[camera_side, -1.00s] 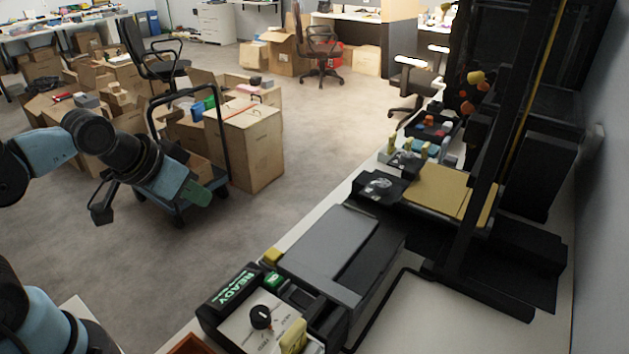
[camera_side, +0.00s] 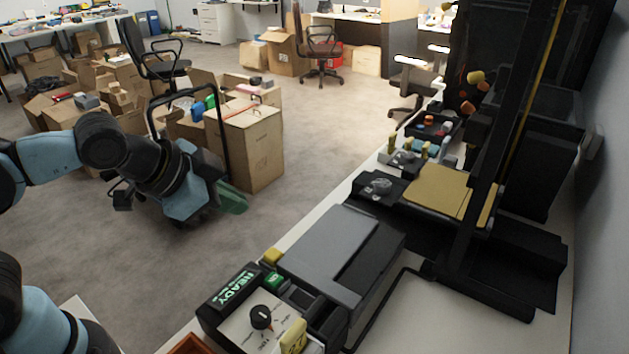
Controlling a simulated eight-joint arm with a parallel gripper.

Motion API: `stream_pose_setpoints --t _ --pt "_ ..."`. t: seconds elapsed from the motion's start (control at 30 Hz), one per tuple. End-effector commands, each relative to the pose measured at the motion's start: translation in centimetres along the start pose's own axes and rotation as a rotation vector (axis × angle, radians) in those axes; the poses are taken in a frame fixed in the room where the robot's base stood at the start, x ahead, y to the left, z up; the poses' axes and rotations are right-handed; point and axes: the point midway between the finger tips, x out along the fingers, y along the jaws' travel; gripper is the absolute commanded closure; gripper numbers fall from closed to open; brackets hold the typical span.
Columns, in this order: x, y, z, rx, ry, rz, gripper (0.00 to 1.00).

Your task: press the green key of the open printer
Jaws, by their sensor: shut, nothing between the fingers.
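The open printer (camera_side: 480,250) stands on the white bench at the right, with a dark upright frame and a tan plate. Its control box (camera_side: 250,318) at the near end has a "READY" display (camera_side: 238,287), a black knob (camera_side: 261,317) and a pale panel. A small green key (camera_side: 273,281) sits at the box's far edge, beside the display. My gripper (camera_side: 236,199) is shut and hangs over the floor, left of the bench and well apart from the key. Its green fingertips point right and downward. Nothing shows between them.
A yellow tag (camera_side: 293,337) stands at the box's near edge. The space between my gripper and the control box looks clear.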

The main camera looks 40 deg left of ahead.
Motion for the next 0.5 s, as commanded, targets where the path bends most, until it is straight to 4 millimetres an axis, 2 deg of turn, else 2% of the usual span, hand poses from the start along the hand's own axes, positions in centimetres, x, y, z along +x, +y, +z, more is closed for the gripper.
stream_pose_setpoints --t 0.03,0.2,0.33,0.5 --pt "-0.2 1.3 -0.9 0.096 0.027 0.021 1.00" --pt "-0.8 4.5 -3.1 0.352 0.103 0.056 1.00" --pt "-1.2 5.9 -4.0 0.466 0.140 0.068 1.00" --pt "-1.4 6.5 -4.3 0.515 0.157 0.072 1.00"
